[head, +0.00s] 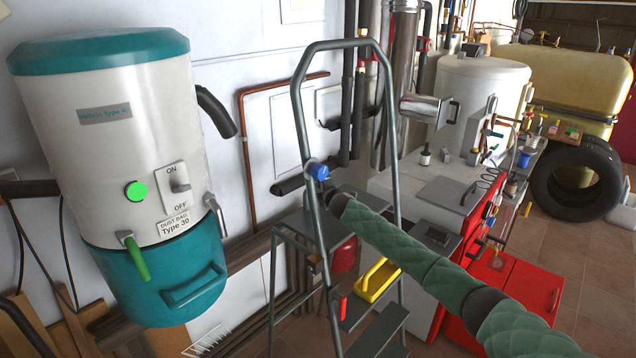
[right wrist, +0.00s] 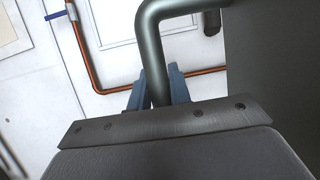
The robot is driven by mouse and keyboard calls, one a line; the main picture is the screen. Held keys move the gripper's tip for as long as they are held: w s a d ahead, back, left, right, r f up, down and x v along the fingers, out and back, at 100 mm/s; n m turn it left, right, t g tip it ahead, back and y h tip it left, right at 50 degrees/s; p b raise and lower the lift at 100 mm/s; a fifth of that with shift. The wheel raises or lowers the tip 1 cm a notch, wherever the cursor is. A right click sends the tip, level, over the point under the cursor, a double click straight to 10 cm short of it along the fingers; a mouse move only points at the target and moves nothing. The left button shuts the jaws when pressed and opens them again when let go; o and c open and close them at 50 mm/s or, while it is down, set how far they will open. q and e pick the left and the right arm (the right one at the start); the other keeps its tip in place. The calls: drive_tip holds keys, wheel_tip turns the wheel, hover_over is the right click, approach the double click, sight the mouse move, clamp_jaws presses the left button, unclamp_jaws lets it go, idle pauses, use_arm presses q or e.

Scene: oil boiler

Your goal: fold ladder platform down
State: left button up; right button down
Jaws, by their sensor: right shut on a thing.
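A grey tubular ladder (head: 397,150) stands upright in the middle of the head view, with a tall hoop handrail. A dark, flat ladder platform (head: 300,226) shows below the hoop; my arm covers part of it, and I cannot tell its exact tilt. My right gripper (head: 318,172) is at the hoop's left upright, above the platform. In the right wrist view its blue fingers (right wrist: 157,85) are on either side of a bent grey tube (right wrist: 159,45), shut on it. My left gripper is not in view.
A white and teal dust tank (head: 120,140) hangs at the left. A yellow tray (head: 377,280) and lower steps (head: 380,332) are on the ladder. A boiler with red panels (head: 505,280) stands close on the right. Pipes line the wall behind.

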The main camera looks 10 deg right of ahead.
drive_tip(key=shift+s+f, duration=0.15)
drive_tip(key=shift+f, duration=0.7)
drive_tip(key=c, duration=1.5)
unclamp_jaws()
drive_tip(key=shift+o, duration=1)
drive_tip(key=shift+w+f, duration=0.15)
drive_tip(key=shift+w, duration=0.15)
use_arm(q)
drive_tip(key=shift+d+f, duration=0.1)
use_arm(e)
drive_tip(key=shift+a, duration=0.1)
drive_tip(key=shift+r, duration=0.25)
drive_tip(key=shift+s, duration=0.25)
drive_tip(key=b+v, duration=0.2)
drive_tip(key=v, duration=0.4)
drive_tip(key=shift+s+b, duration=0.1)
drive_tip(key=shift+b, duration=0.3)
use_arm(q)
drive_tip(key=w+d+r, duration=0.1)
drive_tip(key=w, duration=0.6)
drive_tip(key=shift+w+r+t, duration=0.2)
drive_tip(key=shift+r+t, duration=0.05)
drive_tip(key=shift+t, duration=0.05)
use_arm(e)
drive_tip(key=shift+s+d+r, duration=0.15)
drive_tip(key=shift+s+d, duration=0.15)
drive_tip(key=shift+s, duration=0.15)
